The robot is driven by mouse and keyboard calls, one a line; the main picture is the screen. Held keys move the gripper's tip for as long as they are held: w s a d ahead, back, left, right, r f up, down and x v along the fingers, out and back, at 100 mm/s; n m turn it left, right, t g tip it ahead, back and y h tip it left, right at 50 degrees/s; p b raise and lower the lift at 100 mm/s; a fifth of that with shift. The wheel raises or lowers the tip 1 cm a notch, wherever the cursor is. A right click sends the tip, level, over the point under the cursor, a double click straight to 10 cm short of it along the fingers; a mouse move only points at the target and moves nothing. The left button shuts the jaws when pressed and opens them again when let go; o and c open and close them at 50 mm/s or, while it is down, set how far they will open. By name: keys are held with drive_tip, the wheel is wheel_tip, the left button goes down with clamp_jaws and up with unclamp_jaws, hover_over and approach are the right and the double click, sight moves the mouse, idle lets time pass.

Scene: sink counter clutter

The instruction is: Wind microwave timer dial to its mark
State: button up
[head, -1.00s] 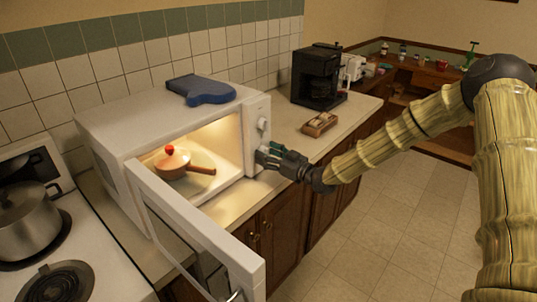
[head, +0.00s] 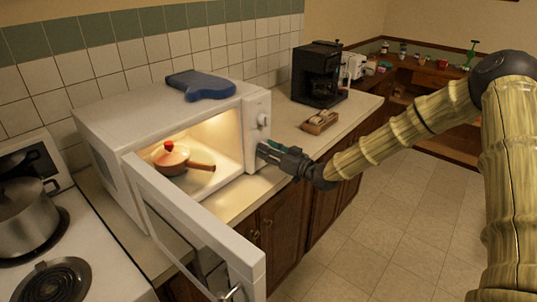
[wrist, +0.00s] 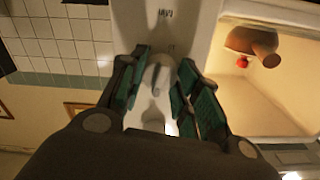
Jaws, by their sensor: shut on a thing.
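The white microwave (head: 110,120) stands on the counter with its door (head: 195,235) swung open. On its right-hand control panel an upper dial (head: 263,120) is visible in the head view. My gripper (head: 267,150) is at the panel below that dial. In the wrist view, the gripper's green-padded fingers (wrist: 157,88) are shut on a white dial (wrist: 156,72) with a raised grip. The fingers hide this lower dial in the head view. Small dark marks (wrist: 166,14) show on the panel, too blurred to read.
A pan with a red-knobbed lid (head: 173,160) sits inside the lit microwave. A blue oven mitt (head: 200,85) lies on top. A coffee maker (head: 320,75) and a small wooden tray (head: 320,122) stand to the right. A pot (head: 25,215) is on the stove.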

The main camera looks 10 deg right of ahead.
drive_tip(key=shift+m+b, duration=1.75)
drive_tip(key=shift+m, duration=1.95)
drive_tip(key=o, duration=1.1)
drive_tip(key=shift+c, duration=0.2)
drive_tip(key=v, duration=1.2)
drive_tip(key=shift+d, duration=0.1)
